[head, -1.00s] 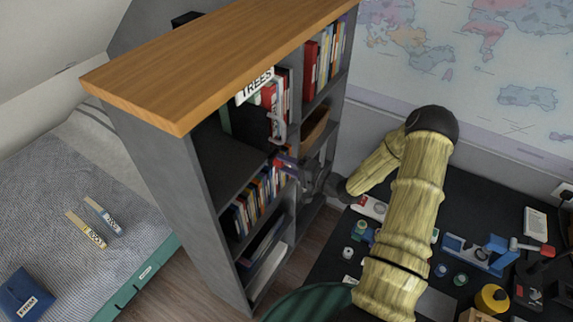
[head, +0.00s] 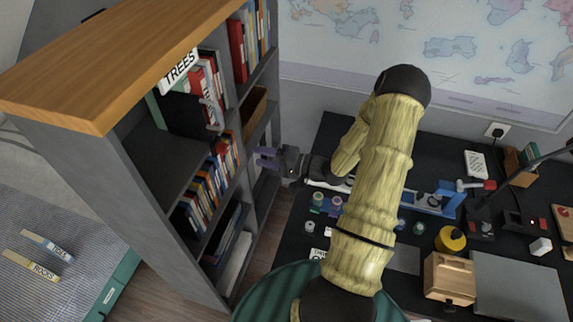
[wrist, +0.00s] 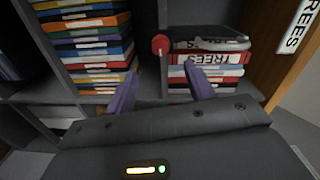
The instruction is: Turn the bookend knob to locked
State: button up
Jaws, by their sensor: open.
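In the wrist view, which shows the bookcase turned sideways, a small round red knob (wrist: 161,44) stands at the shelf divider. It appears just beyond and between the two purple fingertips of my gripper (wrist: 162,66), with the fingers apart and nothing between them. A grey curved bookend piece (wrist: 222,44) lies along books, one of them a red TREES book (wrist: 205,58). I cannot tell how the knob joins it, or its lock setting. In the head view my gripper (head: 267,158) is outside the shelf front, lower right of the grey bookend (head: 213,115).
The bookcase (head: 90,160) has a wooden top and a TREES sign (head: 179,69). A row of books (head: 209,182) fills a lower shelf. The black desk to the right holds a yellow pot (head: 453,240) and a wooden box (head: 448,276). A bed is at left.

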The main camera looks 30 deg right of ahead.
jog(key=b+v, duration=0.1)
jog(key=v, duration=0.6)
dwell(0.3)
jog(key=w+a+n+g+h, duration=0.2)
jog(key=w+n+h, duration=0.1)
jog(key=w+h, duration=0.3)
jog(key=s+a+r+n+g+h, duration=0.2)
jog(key=s+a+r+g+h, duration=0.1)
jog(key=s, duration=0.5)
jog(key=s+a+r+n+g+h, duration=0.2)
jog(key=s+a+r+g+h, duration=0.1)
jog(key=s+a, duration=0.4)
jog(key=s+r+g, duration=0.1)
jog(key=s, duration=0.1)
jog(key=shift+s+a+g, duration=0.3)
jog(key=shift+a+g, duration=0.1)
